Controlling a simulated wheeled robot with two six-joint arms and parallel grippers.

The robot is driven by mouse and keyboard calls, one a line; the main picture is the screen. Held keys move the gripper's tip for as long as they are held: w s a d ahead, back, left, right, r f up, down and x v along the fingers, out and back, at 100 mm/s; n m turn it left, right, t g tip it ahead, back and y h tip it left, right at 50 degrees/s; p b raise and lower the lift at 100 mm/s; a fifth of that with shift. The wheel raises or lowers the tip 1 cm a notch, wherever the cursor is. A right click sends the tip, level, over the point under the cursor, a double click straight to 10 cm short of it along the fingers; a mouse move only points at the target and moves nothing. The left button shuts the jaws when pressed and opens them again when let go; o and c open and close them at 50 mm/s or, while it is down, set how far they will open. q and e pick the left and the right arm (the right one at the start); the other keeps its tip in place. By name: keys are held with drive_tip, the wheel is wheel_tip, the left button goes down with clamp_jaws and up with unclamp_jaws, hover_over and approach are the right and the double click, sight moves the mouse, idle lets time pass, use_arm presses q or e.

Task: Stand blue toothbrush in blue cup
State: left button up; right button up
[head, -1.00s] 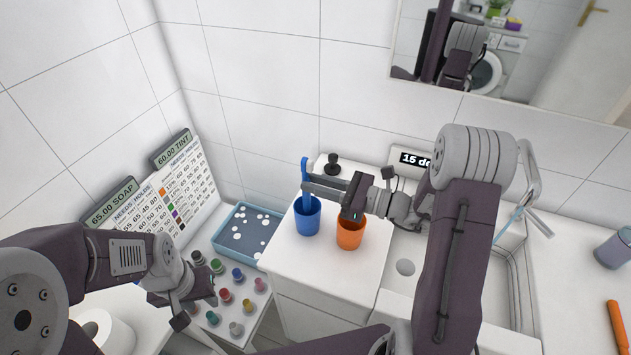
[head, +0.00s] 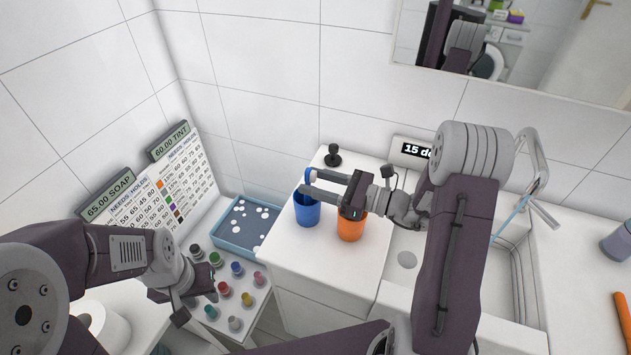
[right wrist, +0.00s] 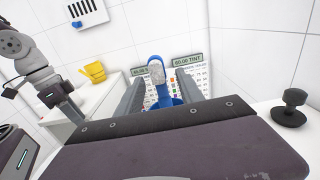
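The blue cup (head: 308,212) stands upright on the white counter. The blue toothbrush (head: 309,175) stands in it, its head showing above the rim beside my right gripper's fingers; the lower handle is hidden inside the cup. My right gripper (head: 307,182) is open at the cup's top, its fingers spread. In the right wrist view the toothbrush (right wrist: 157,72) rises between the two fingers with a gap on each side. The blue cup (right wrist: 168,101) is partly hidden there behind my gripper's body. My left gripper (head: 192,302) hangs low at the left, above the small bottles; its fingers are unclear.
An orange cup (head: 351,227) stands just right of the blue cup, under my right gripper. A black knob-like object (head: 332,156) stands behind. A blue tray (head: 247,229) with white discs and several coloured bottles (head: 224,289) lie to the left. A sink (head: 495,290) is at the right.

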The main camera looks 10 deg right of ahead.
drive_tip(key=v, duration=0.9)
idle(0.8)
